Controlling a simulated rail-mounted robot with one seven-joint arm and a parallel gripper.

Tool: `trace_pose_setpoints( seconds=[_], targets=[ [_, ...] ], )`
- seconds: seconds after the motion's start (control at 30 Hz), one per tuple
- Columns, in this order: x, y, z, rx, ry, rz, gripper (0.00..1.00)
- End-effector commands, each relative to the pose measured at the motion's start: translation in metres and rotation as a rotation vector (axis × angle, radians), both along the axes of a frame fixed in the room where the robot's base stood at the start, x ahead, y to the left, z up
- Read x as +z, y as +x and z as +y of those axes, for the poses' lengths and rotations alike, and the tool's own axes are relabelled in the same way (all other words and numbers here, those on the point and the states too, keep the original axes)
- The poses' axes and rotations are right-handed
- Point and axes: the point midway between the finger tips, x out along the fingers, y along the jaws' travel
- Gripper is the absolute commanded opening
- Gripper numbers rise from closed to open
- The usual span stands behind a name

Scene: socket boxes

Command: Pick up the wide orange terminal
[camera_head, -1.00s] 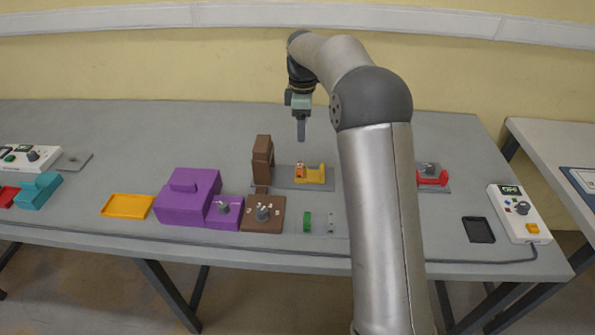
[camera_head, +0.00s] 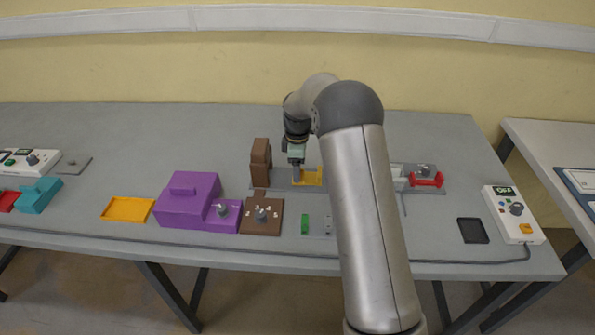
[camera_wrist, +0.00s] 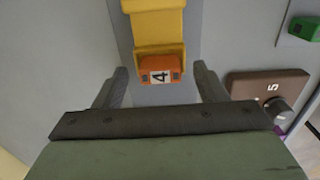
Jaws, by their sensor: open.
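The orange terminal (camera_wrist: 161,70) bears a white label with a dark "4" in the wrist view. It sits at the end of a yellow holder (camera_wrist: 157,22) on a grey plate. My gripper (camera_wrist: 160,77) is open, with one dark finger on each side of the terminal and a gap on both sides. In the head view my gripper (camera_head: 297,182) is low over the grey plate, beside the yellow holder (camera_head: 312,177). The terminal is hidden there behind my gripper.
A brown upright block (camera_head: 260,163) stands close left of my gripper. A brown box with a knob (camera_head: 262,214), a purple box (camera_head: 187,200) and a green piece (camera_head: 305,224) lie in front. A red holder (camera_head: 427,179) is to the right. The table's back is clear.

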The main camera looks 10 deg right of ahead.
Motion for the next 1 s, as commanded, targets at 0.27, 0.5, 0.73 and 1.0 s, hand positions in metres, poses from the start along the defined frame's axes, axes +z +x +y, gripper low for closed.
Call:
trace_pose_setpoints(
  seconds=[0.27,0.5,0.73,1.0],
  targets=[
    [-0.001,0.0,0.0,0.0,0.0,-0.001,0.52],
    [0.0,0.0,0.0,0.0,0.0,-0.001,0.17],
    [0.001,0.0,0.0,0.0,0.0,-0.001,0.17],
    [0.029,0.001,0.0,0.0,0.0,-0.003,0.17]
  ],
)
